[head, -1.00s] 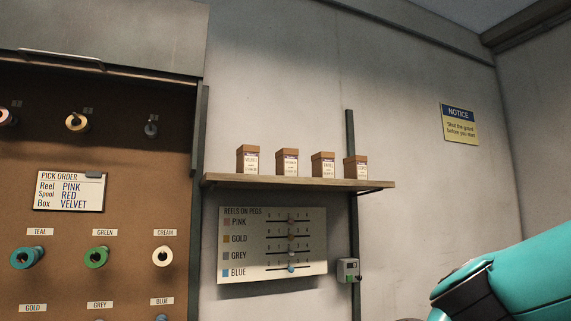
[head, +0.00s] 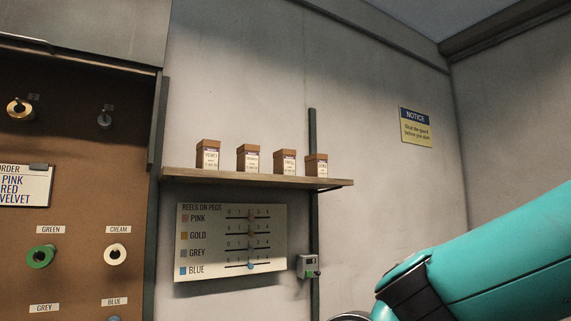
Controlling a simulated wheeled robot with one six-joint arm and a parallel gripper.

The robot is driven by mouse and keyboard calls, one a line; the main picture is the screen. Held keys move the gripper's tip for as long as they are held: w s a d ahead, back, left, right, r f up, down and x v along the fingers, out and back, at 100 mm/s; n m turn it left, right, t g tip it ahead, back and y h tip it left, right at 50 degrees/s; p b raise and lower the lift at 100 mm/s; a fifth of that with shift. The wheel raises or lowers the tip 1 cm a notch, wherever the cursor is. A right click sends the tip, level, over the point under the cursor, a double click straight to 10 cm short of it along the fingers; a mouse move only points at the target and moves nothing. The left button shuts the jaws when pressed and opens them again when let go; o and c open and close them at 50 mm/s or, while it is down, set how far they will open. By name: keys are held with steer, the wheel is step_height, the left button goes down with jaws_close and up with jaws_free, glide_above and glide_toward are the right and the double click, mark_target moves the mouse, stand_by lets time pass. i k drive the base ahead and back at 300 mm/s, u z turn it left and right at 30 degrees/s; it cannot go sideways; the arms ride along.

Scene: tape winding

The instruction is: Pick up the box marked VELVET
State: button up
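Several small brown boxes with white labels stand in a row on a wall shelf (head: 255,180). From left to right they are a first box (head: 208,155), a second box (head: 248,158), a third box (head: 285,162) and a fourth, shorter-looking box (head: 316,166). The label print is too small to read surely, so I cannot tell which is marked VELVET. My teal arm enters at the lower right, below and to the right of the shelf. My gripper is not in view.
A brown pegboard (head: 75,160) with coloured reels and a partly cut-off pick order card (head: 25,185) stands at left. Below the shelf hang a reel-count board (head: 231,242) and a small grey device (head: 308,266).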

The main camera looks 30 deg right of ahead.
mark_target(208, 151)
steer(key=z, duration=0.1)
steer(key=k, duration=0.45)
steer(key=u, duration=1)
steer(key=i, duration=1.4)
steer(key=z, duration=0.45)
